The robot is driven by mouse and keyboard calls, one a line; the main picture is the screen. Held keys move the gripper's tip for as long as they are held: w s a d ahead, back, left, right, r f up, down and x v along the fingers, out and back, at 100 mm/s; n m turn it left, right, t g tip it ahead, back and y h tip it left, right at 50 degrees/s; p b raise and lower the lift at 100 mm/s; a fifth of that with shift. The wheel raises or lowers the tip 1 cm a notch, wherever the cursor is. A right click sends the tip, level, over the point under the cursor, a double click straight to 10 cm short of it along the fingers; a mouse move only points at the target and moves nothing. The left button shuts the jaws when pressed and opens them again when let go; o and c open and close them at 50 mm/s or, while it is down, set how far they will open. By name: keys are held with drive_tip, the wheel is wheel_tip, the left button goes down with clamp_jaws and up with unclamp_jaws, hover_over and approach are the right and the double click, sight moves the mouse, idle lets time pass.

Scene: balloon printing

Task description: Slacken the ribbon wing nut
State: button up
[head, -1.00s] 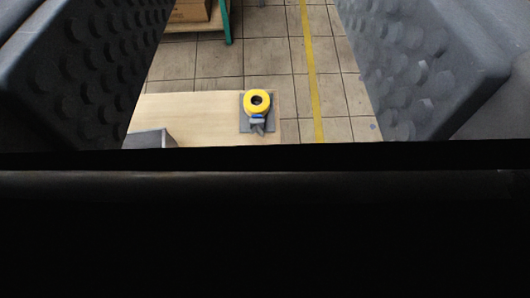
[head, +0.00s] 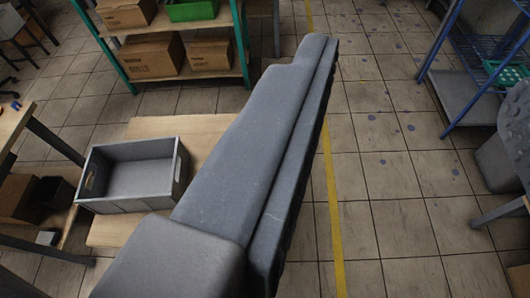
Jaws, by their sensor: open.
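The yellow ribbon roll and its wing nut do not show in the head view now. The spot on the wooden table (head: 218,130) where the roll stood is covered by the near finger of my gripper (head: 412,98). This big grey finger runs from the bottom left up to the top middle. The other dimpled finger shows only in part at the right edge. The fingers are wide apart with nothing between them but floor.
A grey open crate (head: 105,205) stands on the table, left of the finger, and looks empty. A green-framed shelf (head: 240,45) with cardboard boxes is behind. A blue rack (head: 447,105) stands at the right. Tiled floor with a yellow line (head: 334,220) lies clear between.

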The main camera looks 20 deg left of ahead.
drive_tip(key=w+a+f+g+y, duration=0.1)
drive_tip(key=w+f, duration=1)
drive_tip(key=f, duration=0.3)
drive_tip(key=w+a+f+g+y, duration=0.1)
drive_tip(key=w+f+y, duration=0.1)
drive_tip(key=w+f, duration=1.1)
drive_tip(key=a+f+y, duration=0.1)
drive_tip(key=a+f, duration=0.3)
drive_tip(key=f, duration=0.6)
drive_tip(key=a+f+m+y, duration=0.1)
drive_tip(key=a+f, duration=0.3)
drive_tip(key=f, duration=0.7)
drive_tip(key=a+f+m+y, duration=0.1)
drive_tip(key=a+f, duration=0.3)
drive_tip(key=f, duration=0.7)
drive_tip(key=shift+s+a+f+g+y+b, duration=0.15)
drive_tip(key=shift+s+a+g+y+b, duration=0.25)
drive_tip(key=shift+y, duration=0.4)
drive_tip(key=shift+w+a+f, duration=0.2)
drive_tip(key=shift+w+f, duration=0.05)
drive_tip(key=b+x, duration=0.2)
drive_tip(key=x, duration=0.8)
drive_tip(key=shift+w+a+f, duration=0.15)
drive_tip(key=shift+w+f, duration=0.05)
drive_tip(key=shift+w, duration=0.05)
drive_tip(key=shift+b+x, duration=0.35)
drive_tip(key=shift+x, duration=0.8)
drive_tip(key=shift+r, duration=0.15)
drive_tip(key=shift+c, duration=0.3)
